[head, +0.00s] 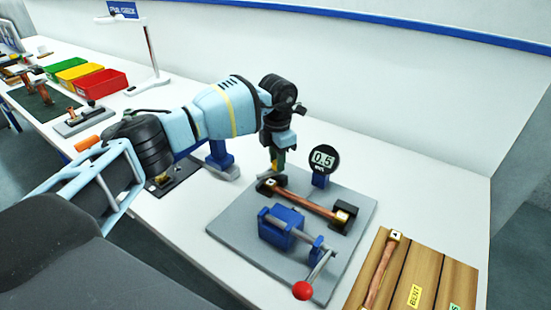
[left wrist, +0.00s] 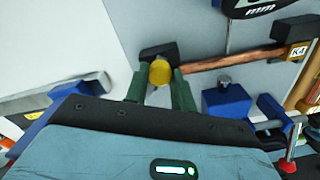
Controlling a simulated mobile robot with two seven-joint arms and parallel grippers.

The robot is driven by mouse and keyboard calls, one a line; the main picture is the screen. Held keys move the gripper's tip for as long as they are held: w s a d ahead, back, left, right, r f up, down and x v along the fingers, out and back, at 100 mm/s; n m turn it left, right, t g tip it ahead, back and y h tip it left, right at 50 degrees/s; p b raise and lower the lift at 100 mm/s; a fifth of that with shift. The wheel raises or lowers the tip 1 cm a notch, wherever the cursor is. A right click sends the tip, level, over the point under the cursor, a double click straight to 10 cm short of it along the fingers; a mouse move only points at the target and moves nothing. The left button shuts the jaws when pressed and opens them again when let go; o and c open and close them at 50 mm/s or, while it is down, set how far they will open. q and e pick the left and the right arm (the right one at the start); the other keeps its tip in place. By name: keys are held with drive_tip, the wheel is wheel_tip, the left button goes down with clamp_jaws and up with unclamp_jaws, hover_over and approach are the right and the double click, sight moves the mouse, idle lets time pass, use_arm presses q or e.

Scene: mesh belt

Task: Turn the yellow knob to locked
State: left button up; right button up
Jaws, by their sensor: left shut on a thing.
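The yellow knob (left wrist: 160,73) shows in the left wrist view between the two green fingers of my left gripper (left wrist: 160,84). The gripper is shut on it, a finger on each side. The knob sits at a black block (left wrist: 153,51) at one end of a copper-coloured rod (left wrist: 230,60). In the head view my left gripper (head: 277,162) points down at the far left end of the rod (head: 308,200), and the knob is hidden there. I cannot read any locked mark. My right gripper is not in view.
The rod lies on a grey plate (head: 230,222) with a blue clamp (head: 285,228) and a red-ball handle (head: 303,290). A round gauge (head: 323,159) reading 0.5 stands behind. A wooden board (head: 425,270) is at right; coloured bins (head: 100,84) are at far left.

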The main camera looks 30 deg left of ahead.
use_arm(q)
drive_tip(key=n, duration=0.3)
drive_tip(key=shift+n, duration=2.1)
drive_tip(key=o, duration=1)
drive_tip(key=shift+r, duration=3.9)
drive_tip(key=shift+f, duration=0.1)
